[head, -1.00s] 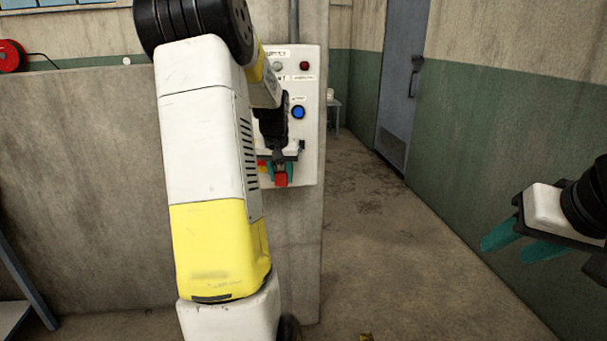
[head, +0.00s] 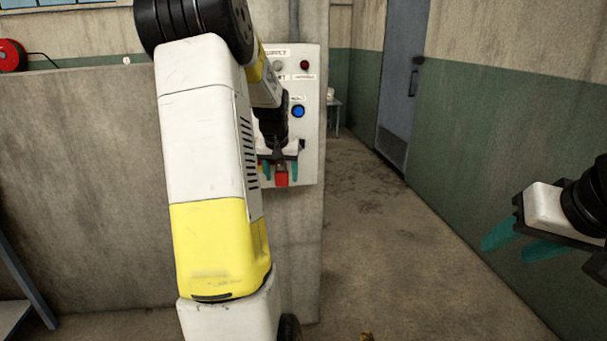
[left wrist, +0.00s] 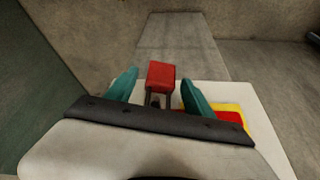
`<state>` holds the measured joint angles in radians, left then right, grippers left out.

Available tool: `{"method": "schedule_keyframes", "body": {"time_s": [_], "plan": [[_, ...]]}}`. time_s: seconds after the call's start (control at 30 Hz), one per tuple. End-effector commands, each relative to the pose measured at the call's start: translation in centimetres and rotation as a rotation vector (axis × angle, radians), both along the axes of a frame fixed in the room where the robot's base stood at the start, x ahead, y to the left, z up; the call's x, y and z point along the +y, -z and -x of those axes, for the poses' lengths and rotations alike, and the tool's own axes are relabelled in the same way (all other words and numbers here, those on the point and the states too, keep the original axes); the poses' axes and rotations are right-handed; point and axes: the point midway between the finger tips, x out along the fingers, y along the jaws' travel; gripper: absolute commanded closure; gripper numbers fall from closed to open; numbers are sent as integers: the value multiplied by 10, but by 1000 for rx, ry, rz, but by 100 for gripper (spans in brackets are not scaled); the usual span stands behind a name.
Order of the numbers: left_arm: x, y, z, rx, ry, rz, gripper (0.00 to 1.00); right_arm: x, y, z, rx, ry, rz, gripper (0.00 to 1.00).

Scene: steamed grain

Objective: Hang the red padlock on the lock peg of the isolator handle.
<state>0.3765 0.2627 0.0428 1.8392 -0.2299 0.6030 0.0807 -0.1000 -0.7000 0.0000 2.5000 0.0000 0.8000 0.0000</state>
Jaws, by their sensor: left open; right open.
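The red padlock (head: 282,179) is at the lower part of the grey panel, with its body hanging down. In the left wrist view the padlock (left wrist: 161,75) shows its red body and grey shackle between my left gripper's teal fingers, with gaps on both sides. My left gripper (head: 281,171) is open around it. The isolator's red and yellow part (left wrist: 230,112) shows beside the right finger in the left wrist view. The lock peg and its contact with the shackle are hidden by the gripper. My right gripper (head: 505,250) is open and empty at the far right.
The panel (head: 311,140) also carries a blue button (head: 298,111) and a red lamp (head: 304,65). It is mounted on a concrete pillar. The floor (head: 390,260) right of the pillar is clear, towards a grey door (head: 403,80).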

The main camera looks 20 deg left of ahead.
Motion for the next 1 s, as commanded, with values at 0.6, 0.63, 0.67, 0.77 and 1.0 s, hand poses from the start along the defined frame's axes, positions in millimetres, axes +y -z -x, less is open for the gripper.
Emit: {"method": "schedule_keyframes", "body": {"time_s": [0.6, 0.63, 0.67, 0.77, 1.0], "plan": [[-8, -70, 27, -1, 0, 0, 39, 0, 0, 0, 0, 0, 0, 54], [-8, -71, 28, -1, 0, 0, 39, 0, 0, 0, 0, 0, 0, 54], [-8, -71, 28, 0, 0, 0, 39, 0, 0, 0, 0, 0, 0, 54], [-11, -74, 30, -2, 4, 0, 39, 0, 0, 0, 0, 0, 0, 54], [-78, -109, 78, -52, 90, 20, 39, 0, 0, 0, 0, 0, 0, 54]]}}
